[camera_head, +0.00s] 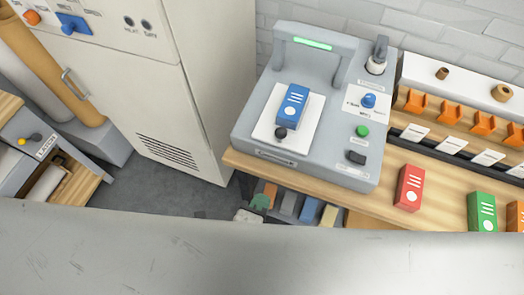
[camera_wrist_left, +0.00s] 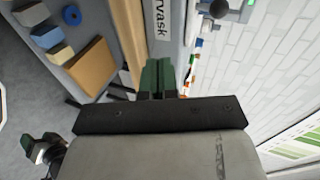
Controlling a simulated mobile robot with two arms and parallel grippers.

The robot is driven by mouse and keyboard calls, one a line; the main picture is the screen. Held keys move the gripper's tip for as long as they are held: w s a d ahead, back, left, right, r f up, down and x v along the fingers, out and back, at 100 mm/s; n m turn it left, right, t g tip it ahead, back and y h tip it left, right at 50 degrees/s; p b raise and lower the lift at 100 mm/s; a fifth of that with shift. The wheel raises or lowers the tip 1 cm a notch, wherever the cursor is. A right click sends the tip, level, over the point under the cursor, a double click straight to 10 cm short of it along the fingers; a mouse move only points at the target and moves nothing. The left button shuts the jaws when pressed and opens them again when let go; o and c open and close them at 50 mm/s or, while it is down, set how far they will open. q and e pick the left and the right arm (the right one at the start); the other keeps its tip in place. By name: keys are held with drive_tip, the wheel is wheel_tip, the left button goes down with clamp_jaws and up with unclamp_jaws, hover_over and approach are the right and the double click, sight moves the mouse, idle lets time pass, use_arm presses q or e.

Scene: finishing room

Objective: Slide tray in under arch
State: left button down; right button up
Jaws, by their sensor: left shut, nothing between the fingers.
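The white tray (camera_head: 309,135) lies on the bed of a grey machine (camera_head: 250,118), in front of the arch (camera_head: 342,55) with its lit green strip. A dark knob (camera_head: 281,132) stands at the tray's front edge. A blue box (camera_head: 292,104) with white marks lies on the tray. My left gripper (camera_head: 258,202) is small in the head view, low by the shelf and apart from the tray. In the left wrist view its green fingers (camera_wrist_left: 158,76) are together and hold nothing. A dark, green-tipped thing (camera_wrist_left: 38,150) there may be my right gripper; its jaws are unclear.
The wooden counter (camera_head: 400,215) carries a red box (camera_head: 409,188) and a green box (camera_head: 481,211) right of the machine. A blue knob (camera_head: 369,100) and green button (camera_head: 362,131) are on the machine. A tall cabinet (camera_head: 150,90) stands left. My grey body part hides the foreground.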

use_arm(q)
drive_tip(key=r, duration=0.2)
drive_tip(key=r+t, duration=0.1)
drive_tip(key=shift+a+r, duration=0.3)
drive_tip(key=shift+r, duration=0.05)
drive_tip(key=p, duration=0.3)
approach(281, 146)
drive_tip(key=x, duration=0.6)
drive_tip(key=shift+d+f, duration=0.1)
drive_tip(key=shift+w+d+f+p, duration=0.15)
drive_tip(key=shift+w+p, duration=0.15)
drive_tip(key=shift+w, duration=0.3)
